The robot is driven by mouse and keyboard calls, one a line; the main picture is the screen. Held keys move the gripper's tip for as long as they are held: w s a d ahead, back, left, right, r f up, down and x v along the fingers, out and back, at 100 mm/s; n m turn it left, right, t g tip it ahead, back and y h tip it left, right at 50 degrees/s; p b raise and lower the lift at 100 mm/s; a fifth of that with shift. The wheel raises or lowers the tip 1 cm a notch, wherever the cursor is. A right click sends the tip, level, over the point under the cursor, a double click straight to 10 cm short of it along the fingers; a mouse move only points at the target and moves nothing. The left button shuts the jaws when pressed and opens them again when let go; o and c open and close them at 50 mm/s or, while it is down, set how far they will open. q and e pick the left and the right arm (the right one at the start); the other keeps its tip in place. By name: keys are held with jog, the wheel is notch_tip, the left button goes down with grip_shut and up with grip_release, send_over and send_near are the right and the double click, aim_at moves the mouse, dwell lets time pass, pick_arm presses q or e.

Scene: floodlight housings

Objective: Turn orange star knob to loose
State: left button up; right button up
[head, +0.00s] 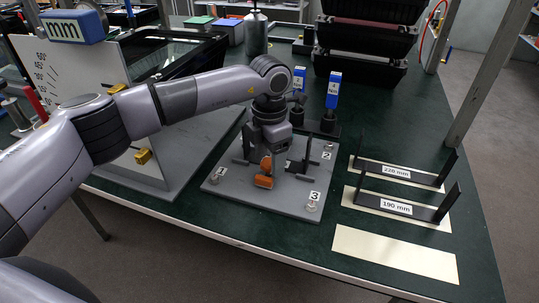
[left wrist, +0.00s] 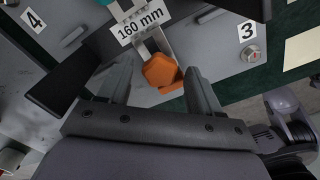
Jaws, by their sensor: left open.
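The orange star knob (left wrist: 160,70) shows in the left wrist view as a lobed orange head, with another orange piece beside its lower right edge. It sits at the end of a metal strip by a "160 mm" label (left wrist: 140,28). In the head view the orange knob (head: 265,163) is partly hidden under my left gripper (head: 267,152). My left gripper is open and points down. Its two fingers lie on either side of the knob in the left wrist view, with visible gaps. My right gripper is in neither view.
The grey fixture plate (head: 228,190) has numbered corner screws. Dark brackets stand close to my gripper on it. Blue-tagged tools (head: 333,90) stand behind. Black bracket gauges labelled 220 mm (head: 397,172) and 190 mm (head: 396,208) stand to the right. A grey panel stands left.

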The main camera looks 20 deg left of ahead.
aim_at(270, 161)
pick_arm(q)
jog(key=shift+r, duration=3.55)
